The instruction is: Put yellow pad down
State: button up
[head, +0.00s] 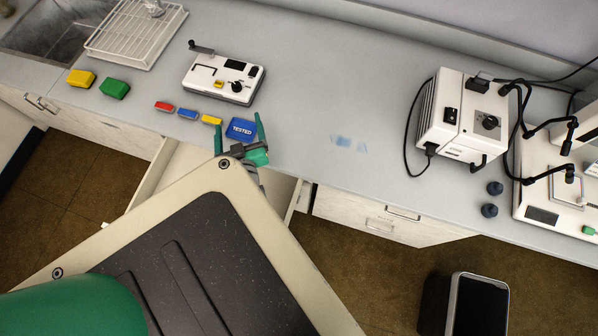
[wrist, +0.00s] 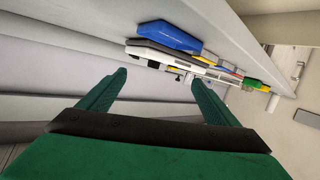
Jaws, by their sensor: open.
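A yellow pad (head: 81,79) lies flat on the counter at the far left, beside a green pad (head: 114,88). A smaller yellow block (head: 211,120) lies in a row with a red block (head: 164,106) and a blue block (head: 188,113). A larger blue pad marked TESTED (head: 241,129) lies at the right end of that row. My gripper (head: 238,133) is at the counter's front edge by the TESTED pad. It is open, and the wrist view shows nothing held between its fingers (wrist: 158,80). The blue pad also shows in the wrist view (wrist: 168,35), beyond the fingertips.
A white device with a crank (head: 222,79) stands behind the row. A white rack (head: 135,32) is by the sink at the back left. An open drawer (head: 150,188) is below the counter.

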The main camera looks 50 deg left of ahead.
jog(key=w+d+m+t+h, duration=0.1)
jog(key=d, duration=0.2)
jog(key=w+d+f+m+t+h, duration=0.1)
jog(key=w+d+m, duration=0.1)
jog(key=d, duration=0.2)
jog(key=w+d+f+m+t, duration=0.1)
jog(key=w+d+m+t, duration=0.1)
jog(key=d, duration=0.1)
jog(key=shift+w+d+f+h, duration=0.1)
jog(key=shift+w+d+h, duration=0.05)
jog(key=shift+d+h, duration=0.25)
jog(key=w+d+m+t+h, duration=0.25)
jog(key=d+m+h, duration=0.25)
jog(key=d, duration=1.1)
jog(key=s+d+r+m+t+h, duration=0.1)
jog(key=s+d+h, duration=0.1)
jog(key=d, duration=0.4)
jog(key=s+d+r+m+t+h, duration=0.1)
jog(key=s+d+r+m+h, duration=0.1)
jog(key=d, duration=0.5)
jog(key=s+d+r+m+t+h, duration=0.1)
jog(key=s+d+r+h, duration=0.1)
jog(key=d, duration=0.4)
jog(key=shift+s+d+m, duration=0.3)
jog(key=shift+s+m, duration=0.1)
jog(key=shift+s, duration=0.35)
jog(key=shift+c, duration=0.7)
